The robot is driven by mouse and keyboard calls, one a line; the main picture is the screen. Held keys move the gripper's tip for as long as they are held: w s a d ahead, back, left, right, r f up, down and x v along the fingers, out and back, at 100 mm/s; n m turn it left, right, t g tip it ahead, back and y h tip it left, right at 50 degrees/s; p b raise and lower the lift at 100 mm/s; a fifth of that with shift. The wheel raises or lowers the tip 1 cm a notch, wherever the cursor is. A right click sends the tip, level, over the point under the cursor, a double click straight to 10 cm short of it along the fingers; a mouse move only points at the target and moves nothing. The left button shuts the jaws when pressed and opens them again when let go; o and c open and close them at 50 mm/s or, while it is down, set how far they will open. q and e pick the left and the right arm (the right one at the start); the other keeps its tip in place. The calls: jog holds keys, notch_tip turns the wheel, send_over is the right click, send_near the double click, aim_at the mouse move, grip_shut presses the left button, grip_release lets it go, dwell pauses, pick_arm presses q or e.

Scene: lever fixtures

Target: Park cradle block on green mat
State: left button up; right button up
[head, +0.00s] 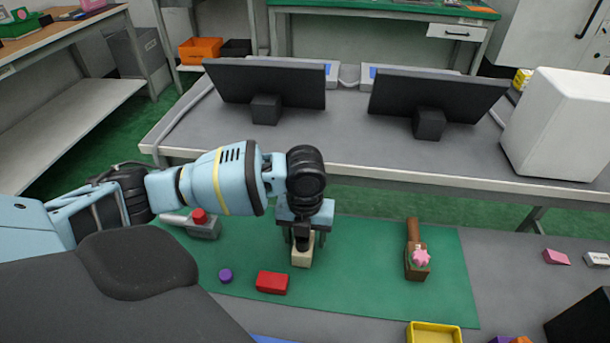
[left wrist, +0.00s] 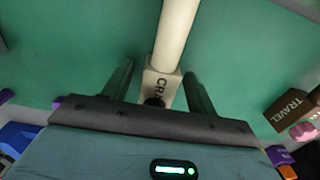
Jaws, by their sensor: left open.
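The cradle block is a cream block (head: 302,256) on the green mat (head: 350,290), under my left gripper (head: 301,246). In the left wrist view the block (left wrist: 160,82) shows black letters starting "CRA", with a pale cream bar (left wrist: 178,35) running away from it. My left gripper (left wrist: 157,74) is open, with one finger on each side of the block; I cannot tell whether they touch it. The gripper hides much of the block in the head view. My right gripper is not in view.
A brown fixture (head: 418,270) marked "TRAVEL", with a brown bar and pink flower, stands right on the mat. A grey fixture (head: 203,230) with a red knob stands left. A red block (head: 272,283) and purple cylinder (head: 225,275) lie nearby. A yellow tray (head: 434,326) is in front.

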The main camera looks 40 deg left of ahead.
pick_arm(q)
notch_tip(320, 180, up, 12)
jog(key=p, duration=0.2)
jog(key=shift+f, duration=0.1)
jog(key=shift+d+f, duration=0.1)
dwell(0.6)
